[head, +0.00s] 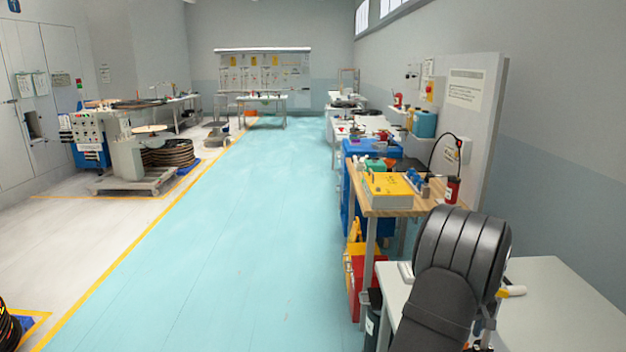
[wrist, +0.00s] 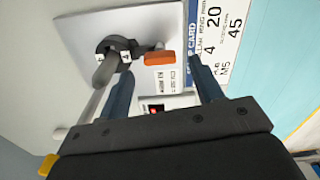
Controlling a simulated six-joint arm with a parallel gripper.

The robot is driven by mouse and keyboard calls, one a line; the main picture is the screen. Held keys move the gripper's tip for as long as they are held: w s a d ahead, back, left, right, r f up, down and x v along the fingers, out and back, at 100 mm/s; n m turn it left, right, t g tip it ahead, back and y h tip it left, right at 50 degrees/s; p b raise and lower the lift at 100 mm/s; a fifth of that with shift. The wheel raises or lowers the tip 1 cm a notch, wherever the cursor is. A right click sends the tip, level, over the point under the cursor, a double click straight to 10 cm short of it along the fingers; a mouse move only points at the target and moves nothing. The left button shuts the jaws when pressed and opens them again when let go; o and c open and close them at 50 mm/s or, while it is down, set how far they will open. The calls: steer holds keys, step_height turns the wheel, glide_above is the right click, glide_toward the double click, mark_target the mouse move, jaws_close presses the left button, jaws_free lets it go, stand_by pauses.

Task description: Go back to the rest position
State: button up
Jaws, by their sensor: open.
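A light panel (wrist: 165,22) lies beyond the fingers. On it a dark ring-shaped part (wrist: 114,48) with small white number tags sits near the left finger, and a grey rod slants down from it. An orange block (wrist: 159,58) shows between the fingertips. In the head view my dark arm stands over the white table (head: 560,290) at the lower right, and the gripper cannot be made out there.
A printed card (wrist: 222,32) lies by the right finger. A wooden bench (head: 385,208) with a yellow-topped box (head: 390,188) stands beyond my arm. A grey board (head: 480,115) rises behind it. The blue-green aisle floor (head: 225,230) to the left is clear.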

step_height(320, 180, up, 14)
step_height(320, 180, down, 17)
steer(key=m, duration=0.9)
steer(key=shift+w+d+r+n, duration=0.1)
steer(key=shift+r+n, duration=0.2)
steer(key=shift+r, duration=0.25)
step_height(320, 180, up, 14)
steer(key=n, duration=0.8)
steer(key=shift+f, duration=0.15)
